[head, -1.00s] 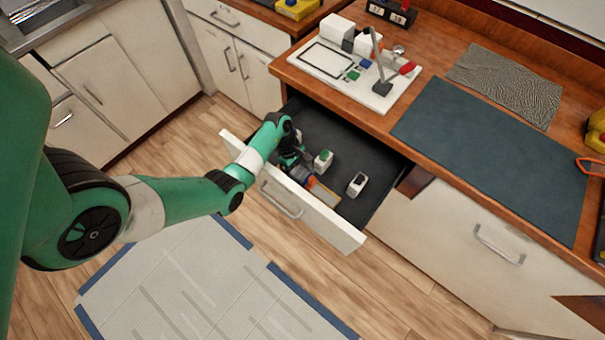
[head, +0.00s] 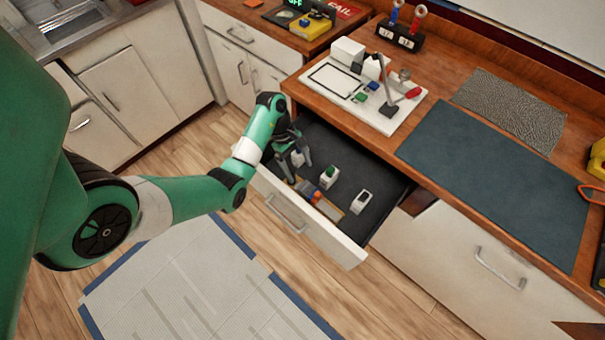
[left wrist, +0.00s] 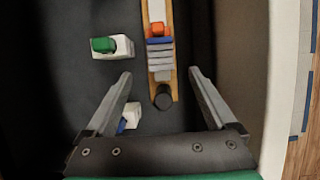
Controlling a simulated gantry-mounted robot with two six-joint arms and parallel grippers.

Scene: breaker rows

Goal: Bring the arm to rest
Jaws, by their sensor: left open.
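My left arm reaches in from the left in the head view, and its gripper (head: 292,158) is over the left part of the open drawer (head: 355,249). In the left wrist view the gripper (left wrist: 160,95) is open, with nothing between its fingers. A wooden strip (left wrist: 175,80) carrying orange, blue and grey pieces lies on the drawer floor beyond the fingers. A white breaker with a green top (left wrist: 112,46) lies left of the strip. A white and blue piece (left wrist: 130,117) is partly hidden by the left finger. My right gripper is not in view.
Another white breaker (head: 361,201) is in the drawer at the right. The wooden counter (head: 440,80) above holds a white test board (head: 345,92) with a lever, a dark mat (head: 490,180) and a grey textured mat (head: 510,108). A light floor mat (head: 190,290) lies in front.

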